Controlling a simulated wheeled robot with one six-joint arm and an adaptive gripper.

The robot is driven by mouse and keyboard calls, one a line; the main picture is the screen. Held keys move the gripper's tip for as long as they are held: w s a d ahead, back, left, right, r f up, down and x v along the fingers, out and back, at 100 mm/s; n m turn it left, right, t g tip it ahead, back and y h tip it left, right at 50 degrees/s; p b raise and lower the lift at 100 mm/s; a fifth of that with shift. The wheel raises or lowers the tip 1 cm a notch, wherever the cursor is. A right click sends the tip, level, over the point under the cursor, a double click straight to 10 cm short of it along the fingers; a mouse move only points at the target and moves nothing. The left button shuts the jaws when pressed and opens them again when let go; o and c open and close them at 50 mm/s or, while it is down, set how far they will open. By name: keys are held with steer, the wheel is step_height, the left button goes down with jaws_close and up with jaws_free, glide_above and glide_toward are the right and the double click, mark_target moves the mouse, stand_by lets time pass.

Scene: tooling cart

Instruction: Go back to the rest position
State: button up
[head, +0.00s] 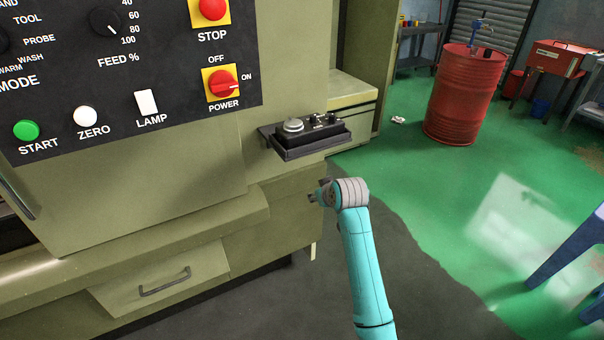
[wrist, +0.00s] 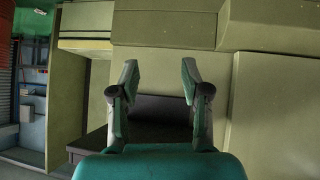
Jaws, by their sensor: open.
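My gripper (head: 318,193) is at the end of my teal arm, in front of the green-beige machine (head: 190,190) and below a small black shelf (head: 290,152). In the wrist view the two fingers of my gripper (wrist: 160,82) stand apart with nothing between them. Behind them the dark shelf (wrist: 157,108) shows against the machine's panels. My gripper looks apart from the machine, though the exact gap is hard to tell.
A black control panel (head: 170,80) with buttons and knobs is at upper left. A drawer (head: 160,280) is below. A red drum (head: 460,95) stands back right; the green floor (head: 420,190) there is mostly clear.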

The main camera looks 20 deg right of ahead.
steer(key=s+a+f+t, duration=0.1)
steer(key=s+a+f, duration=0.2)
steer(key=s+f, duration=0.4)
steer(key=s+a+f, duration=0.2)
steer(key=s+f, duration=0.4)
steer(key=s, duration=0.1)
steer(key=s+a+f+t, duration=0.1)
steer(key=s+a+f, duration=0.1)
steer(key=s, duration=0.7)
steer(key=s+a+f, duration=0.2)
steer(key=s+f, duration=0.1)
steer(key=s, duration=0.5)
steer(key=s+a+r+m+t, duration=0.15)
steer(key=s+r, duration=0.25)
steer(key=s, duration=1.3)
steer(key=s+a+r+t, duration=0.1)
steer(key=s+a+r, duration=0.1)
steer(key=s+r, duration=0.9)
steer(key=shift+s+r+y, duration=0.3)
steer(key=shift+s+r, duration=0.1)
steer(key=shift+s, duration=0.2)
